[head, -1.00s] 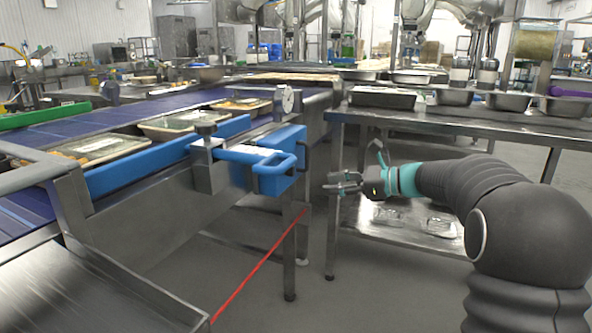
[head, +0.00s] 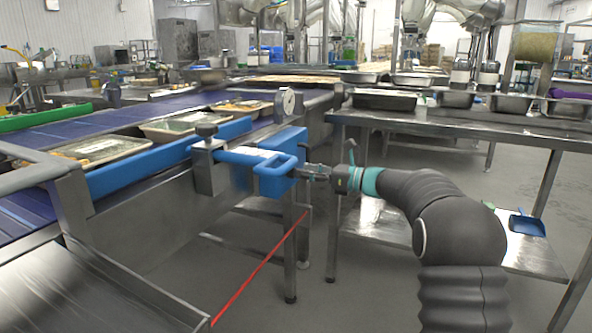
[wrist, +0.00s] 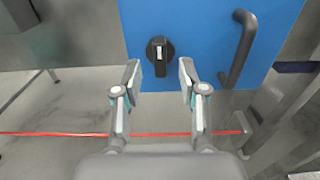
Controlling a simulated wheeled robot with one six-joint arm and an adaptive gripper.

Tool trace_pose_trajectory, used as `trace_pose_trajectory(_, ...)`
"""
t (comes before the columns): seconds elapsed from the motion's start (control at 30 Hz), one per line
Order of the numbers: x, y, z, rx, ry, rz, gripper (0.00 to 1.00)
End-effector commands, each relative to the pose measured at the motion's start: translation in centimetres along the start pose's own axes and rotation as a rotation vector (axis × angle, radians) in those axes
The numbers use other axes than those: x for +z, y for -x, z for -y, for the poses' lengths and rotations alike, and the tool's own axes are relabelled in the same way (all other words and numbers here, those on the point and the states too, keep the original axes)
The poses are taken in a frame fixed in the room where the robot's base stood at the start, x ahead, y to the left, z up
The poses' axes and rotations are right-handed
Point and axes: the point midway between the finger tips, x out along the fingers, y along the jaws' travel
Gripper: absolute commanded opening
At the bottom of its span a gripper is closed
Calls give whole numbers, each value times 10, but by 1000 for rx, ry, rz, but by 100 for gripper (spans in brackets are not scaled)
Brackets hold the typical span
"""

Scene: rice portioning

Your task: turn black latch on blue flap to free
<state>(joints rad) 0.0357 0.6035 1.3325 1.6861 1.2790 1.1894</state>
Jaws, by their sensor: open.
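The blue flap (wrist: 205,30) fills the upper middle of the wrist view, and it also shows in the head view (head: 285,138) at the end of the conveyor's side. The black latch (wrist: 160,52) is a round knob with a bar pointing down and a pale mark, low on the flap. My gripper (wrist: 160,68) is open. Its two fingers stand on either side of the latch's lower bar in the wrist view; I cannot tell whether they touch it. In the head view my gripper (head: 312,172) is right beside the flap, and the latch is hidden there.
A black handle (wrist: 242,48) stands out from the flap right of the latch. A red cord (head: 258,270) runs low below the flap. A steel table (head: 450,124) with trays stands right. A conveyor (head: 60,130) with filled trays lies left.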

Motion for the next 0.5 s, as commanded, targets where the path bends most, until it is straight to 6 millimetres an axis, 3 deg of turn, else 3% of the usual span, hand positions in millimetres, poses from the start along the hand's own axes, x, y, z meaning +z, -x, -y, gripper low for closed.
trace_pose_trajectory(0.2,0,-30,0,2,0,0,42)
trace_pose_trajectory(0.5,0,-40,0,0,1,0,42)
